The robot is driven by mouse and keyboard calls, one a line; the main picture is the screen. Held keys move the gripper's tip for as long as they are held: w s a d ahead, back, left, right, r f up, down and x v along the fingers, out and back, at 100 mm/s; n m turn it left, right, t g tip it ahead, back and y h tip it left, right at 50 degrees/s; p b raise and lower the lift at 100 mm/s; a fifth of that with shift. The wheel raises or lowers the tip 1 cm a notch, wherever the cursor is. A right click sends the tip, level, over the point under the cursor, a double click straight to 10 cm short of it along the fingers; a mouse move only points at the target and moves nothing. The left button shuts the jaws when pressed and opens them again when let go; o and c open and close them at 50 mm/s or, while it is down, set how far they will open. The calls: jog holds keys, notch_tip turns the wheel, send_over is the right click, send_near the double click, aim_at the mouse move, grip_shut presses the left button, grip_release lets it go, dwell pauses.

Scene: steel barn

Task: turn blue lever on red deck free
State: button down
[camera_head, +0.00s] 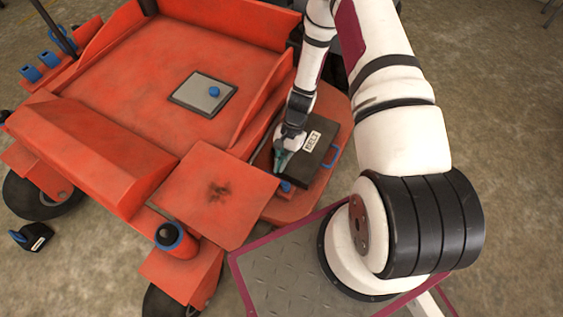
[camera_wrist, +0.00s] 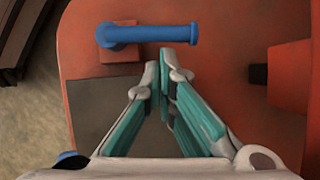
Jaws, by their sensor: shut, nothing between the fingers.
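The blue lever (camera_wrist: 155,33) shows in the wrist view as a bar lying left to right. Its round left end sits on a small red block (camera_wrist: 118,55) on the red deck (camera_wrist: 225,75). My gripper (camera_wrist: 164,62) is shut and empty, with its fingertips just below the bar in the picture and apparently apart from it. In the head view my gripper (camera_head: 280,165) points down over the red side deck (camera_head: 295,208), and a small blue part (camera_head: 286,186), probably the lever, shows just past its fingertips. Most of the lever is hard to make out there.
A dark labelled box (camera_head: 317,150) with a blue handle (camera_head: 332,158) stands right beside my gripper. A raised red panel (camera_head: 215,195) lies left of it. A grey plate with a blue knob (camera_head: 215,91) lies on the main bed. A black box (camera_head: 36,237) rests on the floor.

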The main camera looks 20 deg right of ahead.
jog(key=shift+s+a+r+n, duration=0.1)
jog(key=shift+s+a+n, duration=0.05)
jog(key=shift+a+n, duration=0.5)
jog(key=shift+r, duration=0.1)
jog(key=p+v, duration=0.6)
jog(key=v, duration=0.3)
jog(key=shift+r, duration=0.35)
jog(key=shift+w+d, duration=0.15)
jog(key=shift+w, duration=0.1)
